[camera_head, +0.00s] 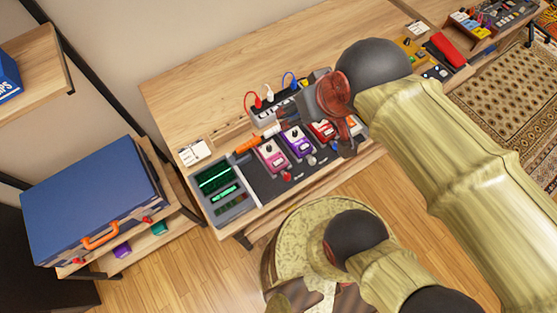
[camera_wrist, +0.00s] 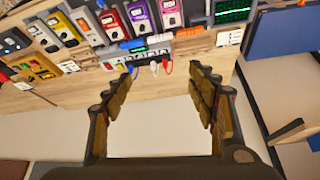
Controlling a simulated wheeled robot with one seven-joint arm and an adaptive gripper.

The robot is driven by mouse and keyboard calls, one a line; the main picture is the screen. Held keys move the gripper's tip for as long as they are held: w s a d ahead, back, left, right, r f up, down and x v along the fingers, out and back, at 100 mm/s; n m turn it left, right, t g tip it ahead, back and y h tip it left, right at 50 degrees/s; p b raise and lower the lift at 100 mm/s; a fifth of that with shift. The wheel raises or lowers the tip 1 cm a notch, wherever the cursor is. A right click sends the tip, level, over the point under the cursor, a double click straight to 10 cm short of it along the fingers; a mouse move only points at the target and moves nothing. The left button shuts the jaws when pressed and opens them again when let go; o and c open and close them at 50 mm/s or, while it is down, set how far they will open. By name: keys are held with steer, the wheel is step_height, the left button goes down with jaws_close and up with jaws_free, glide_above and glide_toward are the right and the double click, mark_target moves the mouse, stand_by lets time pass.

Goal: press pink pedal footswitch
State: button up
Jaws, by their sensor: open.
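The pink pedal (camera_head: 271,157) sits on the dark pedalboard, between the green-lit display unit and the purple pedal (camera_head: 298,142). Its small footswitch is hard to make out. In the wrist view the pink pedal (camera_wrist: 171,13) is at the top, beyond the fingers, with the purple pedal (camera_wrist: 138,18) to its left. My gripper (camera_wrist: 164,70) is open and empty, its two fingers spread apart. It is apart from the pink pedal, on the side of the power strip. In the head view my arm's end is right of the pink pedal, partly covering the board.
A power strip (camera_wrist: 140,56) with cables lies behind the pedals. A red pedal (camera_head: 322,130) stands right of the purple one. The display unit (camera_head: 216,182) is at the left. A blue case (camera_head: 95,200) rests on a low shelf. Bare wood (camera_head: 195,95) lies behind the board.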

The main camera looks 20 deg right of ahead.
steer(key=c, duration=1.4)
jaws_close()
stand_by(0.5)
